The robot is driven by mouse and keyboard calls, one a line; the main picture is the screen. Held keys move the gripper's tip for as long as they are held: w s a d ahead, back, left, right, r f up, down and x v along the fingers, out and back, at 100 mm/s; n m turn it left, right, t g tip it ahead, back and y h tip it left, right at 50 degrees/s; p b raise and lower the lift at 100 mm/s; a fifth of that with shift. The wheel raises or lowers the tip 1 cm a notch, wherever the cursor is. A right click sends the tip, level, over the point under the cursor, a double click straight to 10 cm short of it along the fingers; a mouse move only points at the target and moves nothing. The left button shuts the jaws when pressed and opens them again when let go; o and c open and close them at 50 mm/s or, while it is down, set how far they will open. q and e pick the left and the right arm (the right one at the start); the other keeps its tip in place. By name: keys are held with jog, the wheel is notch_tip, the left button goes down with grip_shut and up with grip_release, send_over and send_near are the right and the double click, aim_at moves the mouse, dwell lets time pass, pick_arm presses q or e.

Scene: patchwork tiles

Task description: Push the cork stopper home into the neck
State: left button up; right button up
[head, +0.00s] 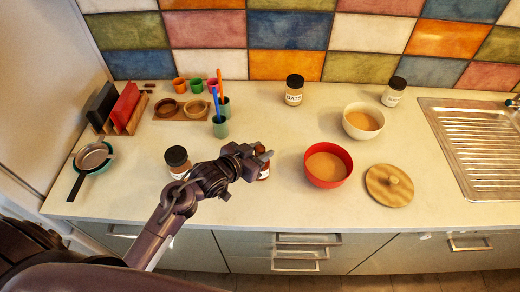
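My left gripper (262,154) is over the front middle of the counter. It is right at the top of a small brown container with a pale label (264,174), and it covers that container's upper part and neck. I cannot make out a cork stopper; if one is there, the gripper hides it. The fingers are too small and dark to tell whether they are apart or closed on something. My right gripper is not in view.
A black-lidded jar (177,160) stands left of my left gripper. A red bowl (328,180), a round wooden lid (377,184) and a cream bowl (351,128) are to the right. The sink drainer (470,150) is far right.

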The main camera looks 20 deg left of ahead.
aim_at(257, 154)
pick_arm(q)
jog(key=o, duration=0.4)
jog(key=shift+c, duration=0.2)
jog(key=b+v, duration=0.2)
jog(key=v, duration=0.5)
jog(key=shift+f, duration=0.1)
jog(key=shift+s+a+r, duration=0.15)
jog(key=shift+s+r, duration=0.1)
jog(key=shift+s, duration=0.05)
